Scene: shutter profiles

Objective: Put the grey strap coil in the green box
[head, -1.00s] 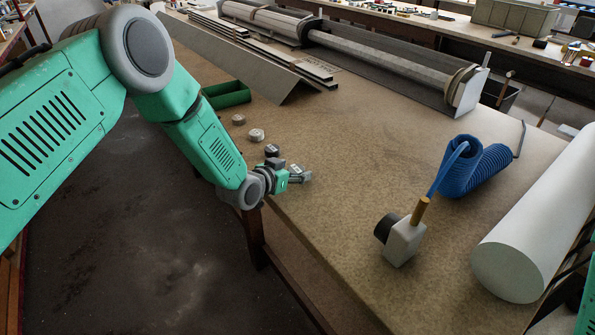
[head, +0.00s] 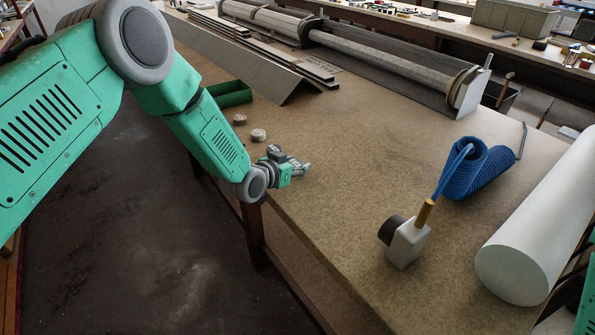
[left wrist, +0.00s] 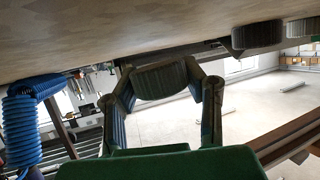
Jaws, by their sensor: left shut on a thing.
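My left gripper (head: 301,169) is at the table's left edge in the head view. In the left wrist view its two fingers (left wrist: 163,88) are shut on a dark grey strap coil (left wrist: 160,79), one on each side. The held coil is hard to make out in the head view. The green box (head: 230,93) stands further back on the table by its left edge, apart from the gripper. My right gripper is not in view.
Two more coils (head: 240,119) (head: 258,135) lie between the box and the left gripper. A grey angled profile (head: 250,62) is behind the box. A blue coiled hose (head: 478,170), a grey fitting (head: 404,243) and a white roll (head: 540,225) are right. The table's middle is clear.

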